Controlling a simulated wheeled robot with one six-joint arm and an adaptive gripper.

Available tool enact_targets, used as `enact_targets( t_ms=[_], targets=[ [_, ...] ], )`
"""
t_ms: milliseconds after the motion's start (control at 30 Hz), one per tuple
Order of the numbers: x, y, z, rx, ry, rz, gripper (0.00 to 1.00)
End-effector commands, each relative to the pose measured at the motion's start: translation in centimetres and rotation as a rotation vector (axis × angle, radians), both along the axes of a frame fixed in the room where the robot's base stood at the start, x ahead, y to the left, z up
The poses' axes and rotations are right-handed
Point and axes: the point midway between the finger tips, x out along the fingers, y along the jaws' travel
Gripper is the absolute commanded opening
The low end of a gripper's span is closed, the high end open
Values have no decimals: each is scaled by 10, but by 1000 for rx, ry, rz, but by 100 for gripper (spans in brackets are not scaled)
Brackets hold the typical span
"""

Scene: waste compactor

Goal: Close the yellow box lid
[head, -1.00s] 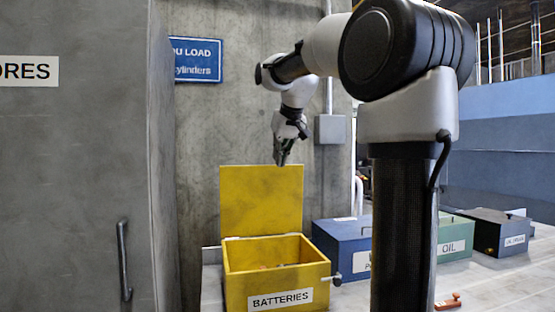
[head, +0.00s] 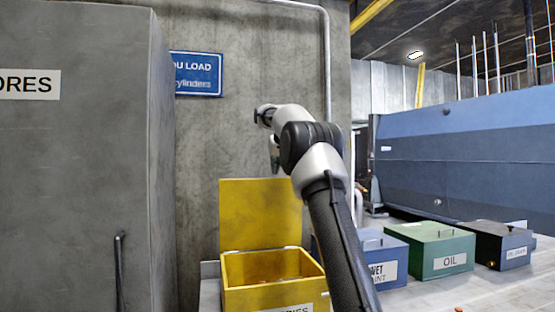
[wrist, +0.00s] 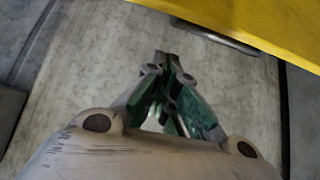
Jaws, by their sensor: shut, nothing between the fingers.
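The yellow box (head: 240,299) stands on the bench in the head view, with its front label partly cut off by the lower edge. Its yellow lid (head: 255,212) is open and stands upright behind the box, against the concrete wall. My gripper (head: 275,168) is just above the lid's top edge, right of its middle, partly hidden by my arm. In the wrist view my gripper (wrist: 166,57) is shut with its fingertips together and empty. A yellow panel (wrist: 265,22), likely the lid, crosses the upper right there, apart from the fingertips in the picture.
A blue box (head: 387,262), a green OIL box (head: 440,250) and a black box (head: 502,245) stand to the right on the bench. A grey cabinet (head: 80,170) fills the left. A concrete wall with a blue sign (head: 197,74) is behind.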

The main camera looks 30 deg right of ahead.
Motion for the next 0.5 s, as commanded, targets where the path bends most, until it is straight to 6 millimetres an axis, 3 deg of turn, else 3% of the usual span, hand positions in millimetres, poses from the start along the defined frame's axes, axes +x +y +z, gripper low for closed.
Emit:
enact_targets(
  t_ms=[100, 300, 500],
  targets=[
    [10, -3, -14, 0, 0, 0, 0],
    [-16, 5, -15, 0, 1, 0, 0],
    [-26, 8, -16, 0, 1, 0, 0]
  ],
)
